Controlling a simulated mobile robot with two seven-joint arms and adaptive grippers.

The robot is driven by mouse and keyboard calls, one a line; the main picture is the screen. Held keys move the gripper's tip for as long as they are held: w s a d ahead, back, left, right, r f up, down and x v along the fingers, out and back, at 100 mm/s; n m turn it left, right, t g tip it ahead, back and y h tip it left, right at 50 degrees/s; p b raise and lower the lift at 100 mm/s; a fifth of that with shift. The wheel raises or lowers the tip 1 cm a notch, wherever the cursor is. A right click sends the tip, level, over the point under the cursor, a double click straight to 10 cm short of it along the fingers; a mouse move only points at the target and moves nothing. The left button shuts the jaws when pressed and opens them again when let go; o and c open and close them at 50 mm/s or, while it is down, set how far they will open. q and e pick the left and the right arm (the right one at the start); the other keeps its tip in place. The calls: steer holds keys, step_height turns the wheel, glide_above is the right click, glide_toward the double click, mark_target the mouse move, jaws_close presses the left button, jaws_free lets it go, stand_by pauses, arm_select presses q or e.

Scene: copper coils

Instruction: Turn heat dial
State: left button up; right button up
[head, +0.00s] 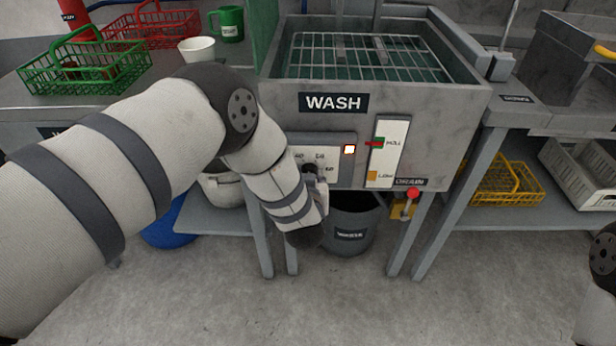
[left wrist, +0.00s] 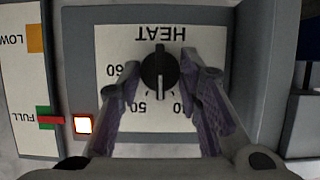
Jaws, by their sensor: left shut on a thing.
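The heat dial (left wrist: 160,72) is a round black knob on a white plate marked HEAT, with 40, 50 and 60 around it. The plate appears upside down in the left wrist view. In the head view my left gripper (head: 316,180) is at the control panel (head: 332,152) under the WASH sign, partly hiding the dial (head: 309,168). My right gripper is out of view.
A lit lamp (head: 349,149) sits beside the dial. A level gauge (head: 387,152) has its red pointer by FULL. Below are a grey waste bin (head: 350,222) and a red-knobbed drain valve (head: 412,194). The wash tank (head: 400,103) holds a wire rack. The floor in front is clear.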

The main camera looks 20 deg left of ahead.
arm_select(q)
steer(key=shift+d+f+m+g+y+b, duration=0.15)
steer(key=shift+m+y+b, duration=0.4)
steer(key=shift+m, duration=0.45)
steer(key=shift+d+r+m+g+y+b, duration=0.15)
steer(key=shift+m+y+b, duration=0.15)
steer(key=shift+m+y, duration=0.6)
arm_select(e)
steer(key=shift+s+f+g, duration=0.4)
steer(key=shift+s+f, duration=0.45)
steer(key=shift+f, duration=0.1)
arm_select(q)
steer(key=shift+w+a, duration=0.1)
steer(key=shift+a, duration=0.05)
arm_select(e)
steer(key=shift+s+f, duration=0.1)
arm_select(q)
steer(key=o, duration=1.1)
steer(key=shift+o, duration=0.2)
steer(key=v, duration=0.7)
steer(key=shift+s, duration=0.25)
